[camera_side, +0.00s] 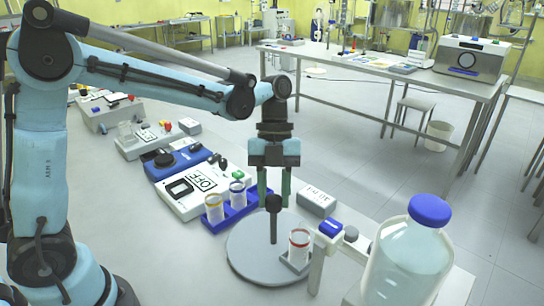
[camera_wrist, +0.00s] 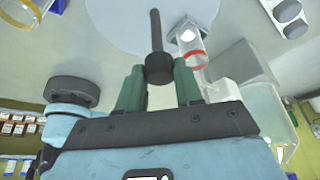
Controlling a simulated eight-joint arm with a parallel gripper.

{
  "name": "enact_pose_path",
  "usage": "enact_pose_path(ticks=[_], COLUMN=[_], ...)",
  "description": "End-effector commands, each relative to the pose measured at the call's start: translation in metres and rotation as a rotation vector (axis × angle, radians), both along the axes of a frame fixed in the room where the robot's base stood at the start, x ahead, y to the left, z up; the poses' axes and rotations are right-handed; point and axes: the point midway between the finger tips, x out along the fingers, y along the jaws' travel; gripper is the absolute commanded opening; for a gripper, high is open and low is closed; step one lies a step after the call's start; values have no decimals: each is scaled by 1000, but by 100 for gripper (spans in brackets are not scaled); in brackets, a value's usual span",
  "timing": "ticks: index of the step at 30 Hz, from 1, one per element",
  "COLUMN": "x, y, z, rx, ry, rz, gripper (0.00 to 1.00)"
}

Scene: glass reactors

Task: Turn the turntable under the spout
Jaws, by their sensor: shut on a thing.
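The turntable (camera_side: 245,250) is a pale grey disc with a dark upright post and a black knob (camera_side: 273,203) on top. My gripper (camera_side: 274,194) points down with its green fingers on either side of the knob, shut on it. In the wrist view the knob (camera_wrist: 159,68) sits between the two fingertips (camera_wrist: 158,85), and the post runs up to the disc (camera_wrist: 115,22). A glass vessel with a red ring (camera_side: 299,247) stands upright in a holder at the disc's right edge. It also shows in the wrist view (camera_wrist: 195,55). I cannot clearly make out the spout.
A blue-topped fitting (camera_side: 331,228) on a white stand is close right of the vessel. A large blue-capped bottle (camera_side: 405,268) stands at front right. A blue rack (camera_side: 236,213) with two ringed vessels and a white OFF box (camera_side: 190,197) are left of the turntable.

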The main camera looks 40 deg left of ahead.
Motion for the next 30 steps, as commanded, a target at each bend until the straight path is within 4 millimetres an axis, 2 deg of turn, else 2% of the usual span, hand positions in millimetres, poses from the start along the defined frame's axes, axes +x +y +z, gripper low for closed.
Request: enact_pose_path(ticks=[4, 5, 9, 20, 25, 30], x=[0, 0, 0, 1, 6, 14], y=[1, 1, 1, 1, 6, 14], z=[-1, -1, -1, 3, 19, 46], rx=[5, 5, 3, 1, 1, 1], ry=[-2, -2, -1, 0, -1, -1], rz=[0, 0, 1, 1, 2, 2], gripper=[0, 40, 60, 60, 60, 60])
